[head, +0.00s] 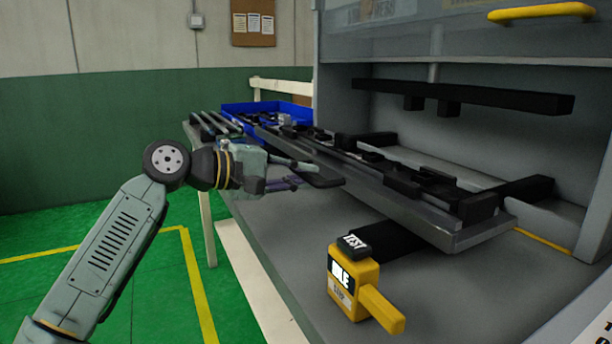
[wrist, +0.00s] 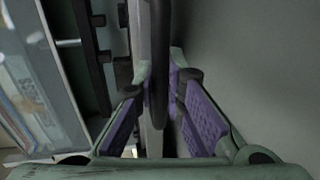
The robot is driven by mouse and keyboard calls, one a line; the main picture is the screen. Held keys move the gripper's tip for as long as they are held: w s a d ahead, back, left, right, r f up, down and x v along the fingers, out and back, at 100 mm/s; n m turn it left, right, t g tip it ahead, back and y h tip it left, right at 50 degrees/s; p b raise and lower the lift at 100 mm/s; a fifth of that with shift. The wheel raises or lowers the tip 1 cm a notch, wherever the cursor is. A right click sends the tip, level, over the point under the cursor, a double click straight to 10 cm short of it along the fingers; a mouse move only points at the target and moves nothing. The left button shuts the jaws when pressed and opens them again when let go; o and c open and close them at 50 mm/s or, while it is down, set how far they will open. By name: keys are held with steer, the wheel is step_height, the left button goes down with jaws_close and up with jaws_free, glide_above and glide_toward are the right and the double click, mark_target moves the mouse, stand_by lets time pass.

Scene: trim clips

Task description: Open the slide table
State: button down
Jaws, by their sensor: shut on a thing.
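The slide table (head: 455,238) is a long grey plate carrying several black fixtures, standing partly out from the grey machine bay in the head view. A dark handle bar (head: 326,180) sits along its near side. My gripper (head: 303,174) is at this handle, reaching in from the left. In the wrist view, the purple-padded fingers of my gripper (wrist: 161,78) stand on either side of the dark handle bar (wrist: 158,40), shut on it. The handle's gripped part is partly hidden by the fingers in the head view.
A yellow switch box (head: 344,286) with a black TEST top stands on the grey bench before the slide table. A blue bin (head: 265,107) sits at the back left. A black crossbar (head: 480,97) hangs above inside the bay. Green floor is free at left.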

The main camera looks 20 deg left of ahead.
steer(key=c, duration=1.6)
jaws_free()
steer(key=shift+c, duration=0.2)
steer(key=v, duration=1.2)
